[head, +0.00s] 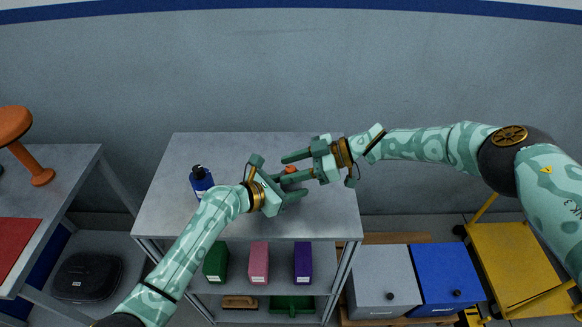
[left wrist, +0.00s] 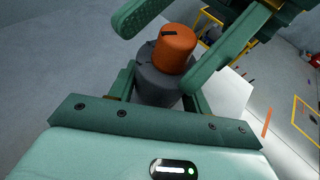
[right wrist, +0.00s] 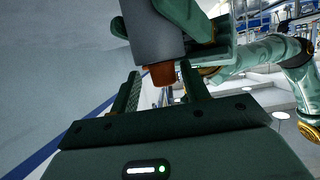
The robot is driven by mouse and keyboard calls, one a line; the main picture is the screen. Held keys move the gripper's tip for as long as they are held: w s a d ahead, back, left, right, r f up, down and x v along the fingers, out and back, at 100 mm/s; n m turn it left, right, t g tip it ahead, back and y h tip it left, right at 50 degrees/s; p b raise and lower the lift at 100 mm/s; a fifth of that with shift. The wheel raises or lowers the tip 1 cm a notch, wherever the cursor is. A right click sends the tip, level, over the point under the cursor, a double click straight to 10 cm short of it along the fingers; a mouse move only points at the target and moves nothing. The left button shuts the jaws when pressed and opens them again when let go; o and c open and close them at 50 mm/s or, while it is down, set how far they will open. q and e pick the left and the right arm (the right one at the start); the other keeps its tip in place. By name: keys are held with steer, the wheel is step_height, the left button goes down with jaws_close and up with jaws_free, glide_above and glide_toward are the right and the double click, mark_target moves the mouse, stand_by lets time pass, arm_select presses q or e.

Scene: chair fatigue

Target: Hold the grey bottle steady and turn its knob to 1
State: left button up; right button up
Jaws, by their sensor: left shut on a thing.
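The grey bottle (left wrist: 157,82) has an orange knob (left wrist: 172,46) with a dark mark on its top. My left gripper (head: 280,182) is shut on the bottle's body above the grey table (head: 190,222). The knob (head: 291,169) shows between the grippers in the head view, where the bottle is mostly hidden. My right gripper (right wrist: 161,72) is open, with its fingers on either side of the knob (right wrist: 163,74) and visible gaps. In the right wrist view the bottle (right wrist: 152,35) lies beyond the knob. I cannot read any scale numbers.
A dark blue bottle (head: 201,183) stands on the table's left part. Green (head: 216,262), pink (head: 259,262) and purple (head: 303,262) boxes stand on the shelf below. Grey (head: 382,284) and blue (head: 446,278) bins and a yellow cart (head: 518,262) stand at right.

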steer(key=shift+a, duration=0.1)
steer(key=v, duration=1.2)
arm_select(q)
steer(key=o, duration=1.4)
